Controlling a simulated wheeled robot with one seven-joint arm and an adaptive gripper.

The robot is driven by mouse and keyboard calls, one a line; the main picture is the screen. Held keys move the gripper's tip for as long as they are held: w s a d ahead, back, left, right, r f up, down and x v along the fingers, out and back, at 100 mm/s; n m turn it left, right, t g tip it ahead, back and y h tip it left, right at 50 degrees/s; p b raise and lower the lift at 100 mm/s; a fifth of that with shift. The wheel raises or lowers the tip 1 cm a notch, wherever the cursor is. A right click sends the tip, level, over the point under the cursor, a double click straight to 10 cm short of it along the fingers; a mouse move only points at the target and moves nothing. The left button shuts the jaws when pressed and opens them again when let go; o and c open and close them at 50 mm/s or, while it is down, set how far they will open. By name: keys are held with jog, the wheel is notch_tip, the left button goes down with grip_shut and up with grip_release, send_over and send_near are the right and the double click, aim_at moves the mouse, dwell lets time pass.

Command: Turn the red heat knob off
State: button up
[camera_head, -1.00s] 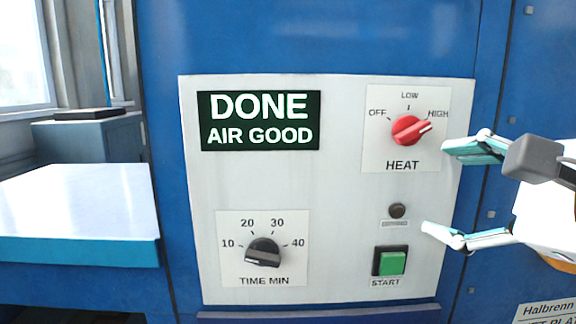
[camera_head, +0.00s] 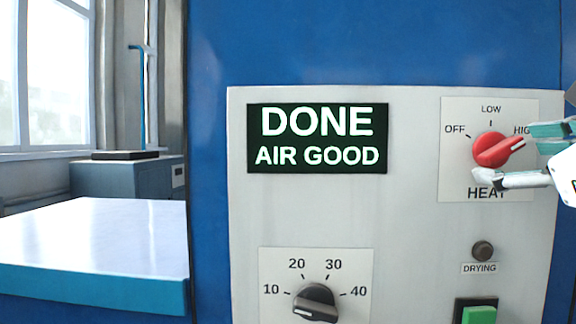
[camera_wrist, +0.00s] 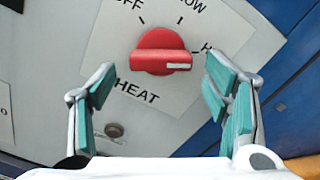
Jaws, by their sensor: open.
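The red heat knob (camera_head: 492,150) sits on a white label plate marked OFF, LOW and HIGH. Its white pointer line aims up and right toward HIGH. My gripper (camera_head: 520,158) is at the right edge of the head view, close to the knob, one finger at the HIGH mark and one by the HEAT lettering. In the wrist view the knob (camera_wrist: 160,52) lies ahead, between and beyond the fingertips of my gripper (camera_wrist: 160,78). The fingers are spread wide and hold nothing. I cannot tell whether a fingertip touches the knob.
The panel carries a display (camera_head: 318,138) reading DONE, AIR GOOD, a black time knob (camera_head: 316,302), a dark DRYING lamp (camera_head: 482,251) and a green start button (camera_head: 479,315). A white-topped table (camera_head: 95,240) stands at left.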

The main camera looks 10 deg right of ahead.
jog(key=shift+b+x, duration=0.4)
jog(key=shift+x, duration=0.95)
jog(key=shift+c, duration=0.2)
jog(key=c, duration=1.1)
jog(key=shift+c, duration=0.2)
